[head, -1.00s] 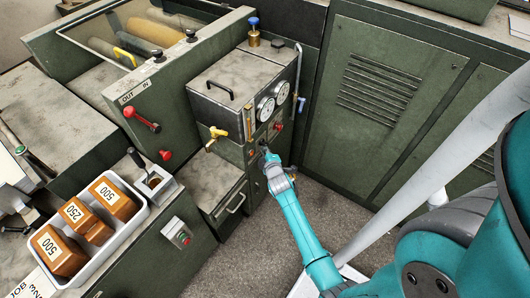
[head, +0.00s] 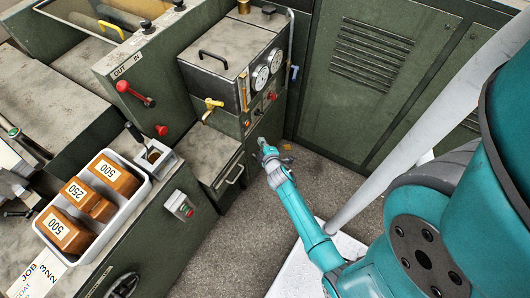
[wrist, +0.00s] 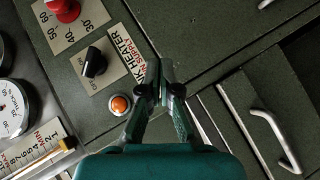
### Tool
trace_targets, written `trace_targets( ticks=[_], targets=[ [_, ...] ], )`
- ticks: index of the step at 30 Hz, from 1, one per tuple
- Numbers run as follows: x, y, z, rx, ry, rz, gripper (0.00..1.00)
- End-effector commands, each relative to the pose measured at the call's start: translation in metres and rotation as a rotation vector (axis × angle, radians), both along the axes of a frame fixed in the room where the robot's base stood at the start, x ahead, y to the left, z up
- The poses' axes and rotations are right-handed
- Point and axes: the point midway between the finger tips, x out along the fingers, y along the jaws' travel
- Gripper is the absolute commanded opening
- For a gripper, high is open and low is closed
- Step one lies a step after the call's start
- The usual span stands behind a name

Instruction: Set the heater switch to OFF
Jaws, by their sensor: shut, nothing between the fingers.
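The heater switch (wrist: 93,62) is a black knob on a pale plate in the wrist view, beside a label reading "INK HEATER". Its pointer setting cannot be read clearly. An orange lamp (wrist: 121,104) sits just below it. My gripper (wrist: 165,80) is shut and empty, to the right of the switch and label and apart from the knob. In the head view my gripper (head: 264,148) is low in front of the green feeder cabinet (head: 222,80), below its control panel.
A red knob (wrist: 65,8) with a number scale is above the switch, and a gauge (wrist: 12,108) is at the left. A drawer handle (wrist: 276,138) is at the right. Floor is clear below.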

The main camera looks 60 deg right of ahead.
Motion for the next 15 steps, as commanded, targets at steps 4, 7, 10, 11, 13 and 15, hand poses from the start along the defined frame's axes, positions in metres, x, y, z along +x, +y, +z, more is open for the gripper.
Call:
trace_targets(
  ticks=[4,7,10,11,13,15],
  targets=[
    [-0.012,0.007,-0.008,-0.001,0.001,-0.001,0.00],
    [-0.017,0.011,-0.011,-0.002,0.001,0.000,0.00],
    [-0.021,0.014,-0.014,-0.003,0.000,-0.001,0.00],
    [-0.022,0.014,-0.015,-0.003,0.000,-0.001,0.00],
    [-0.025,0.016,-0.016,-0.002,-0.001,-0.002,0.00],
    [-0.027,0.017,-0.018,-0.004,0.000,-0.001,0.00]
  ],
)
